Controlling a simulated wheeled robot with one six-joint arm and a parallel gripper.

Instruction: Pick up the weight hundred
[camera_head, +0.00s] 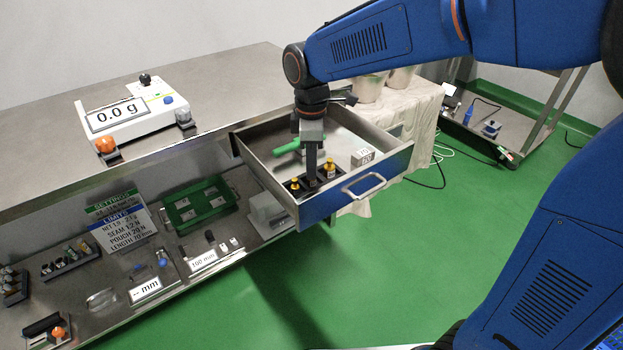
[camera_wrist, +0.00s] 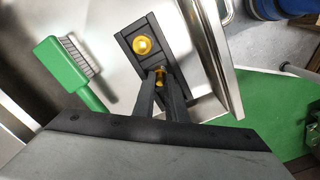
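A black weight holder (camera_wrist: 150,27) sits inside the open drawer and carries brass weights. In the wrist view one brass weight (camera_wrist: 143,45) stands in the holder clear of my fingers. A second brass weight (camera_wrist: 160,76) shows between the tips of my gripper (camera_wrist: 161,84), partly hidden by them. In the head view my gripper (camera_head: 311,184) points straight down into the holder, with a brass weight (camera_head: 330,168) to its right and another (camera_head: 295,184) to its left. No weight markings are readable. I cannot tell whether the fingers press on the weight between them.
The drawer (camera_head: 350,198) has raised walls around my gripper. A green brush (camera_wrist: 62,65) lies left of the holder in the wrist view. A small white labelled box (camera_head: 363,156) is also in the drawer. A scale (camera_head: 135,113) reading 0.0 g stands on the counter.

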